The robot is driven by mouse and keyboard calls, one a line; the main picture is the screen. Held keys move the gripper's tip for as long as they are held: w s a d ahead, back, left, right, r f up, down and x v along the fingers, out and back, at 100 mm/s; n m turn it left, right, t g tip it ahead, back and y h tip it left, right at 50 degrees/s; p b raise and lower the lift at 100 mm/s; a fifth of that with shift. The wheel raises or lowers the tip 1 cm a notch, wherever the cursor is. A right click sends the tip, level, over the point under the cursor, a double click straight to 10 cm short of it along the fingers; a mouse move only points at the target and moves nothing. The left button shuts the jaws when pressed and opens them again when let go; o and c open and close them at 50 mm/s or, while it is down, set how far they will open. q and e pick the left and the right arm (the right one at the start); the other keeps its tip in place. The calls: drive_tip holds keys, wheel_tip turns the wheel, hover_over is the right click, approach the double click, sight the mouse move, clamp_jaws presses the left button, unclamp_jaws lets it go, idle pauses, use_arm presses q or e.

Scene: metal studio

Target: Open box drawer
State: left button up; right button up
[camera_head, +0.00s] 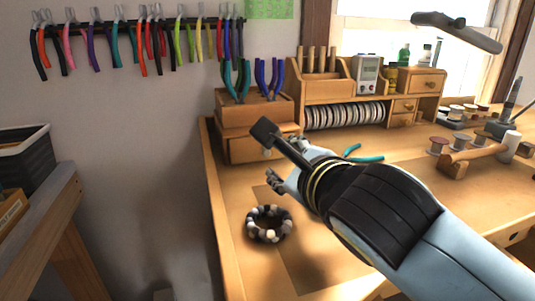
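A small wooden box (229,123) stands at the back left corner of the workbench, with pliers in its top. Its front drawer (246,150) looks shut, but my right arm hides part of it. My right gripper (284,163) is just in front of the box, at the right side of the drawer. Its fingers are spread, with nothing seen between them. I cannot tell whether a finger touches the drawer. My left gripper is out of view.
A bead bracelet (269,224) lies on the workbench (225,210) in front of the box. Teal pliers (364,155) lie behind my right arm. A wooden organizer (333,92) with spools and small drawers stands to the right. A wooden stand with spools (466,157) is farther right.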

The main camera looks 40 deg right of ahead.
sight(267, 154)
drive_tip(key=x, duration=0.6)
drive_tip(key=shift+w+d+f, duration=0.2)
drive_tip(key=shift+w, duration=0.15)
drive_tip(key=shift+w+d+f, duration=0.2)
drive_tip(key=shift+w+d, duration=0.15)
drive_tip(key=shift+w, duration=0.3)
drive_tip(key=c, duration=0.3)
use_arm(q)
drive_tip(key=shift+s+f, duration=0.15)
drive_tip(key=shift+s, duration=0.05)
use_arm(e)
clamp_jaws()
drive_tip(key=shift+s, duration=0.1)
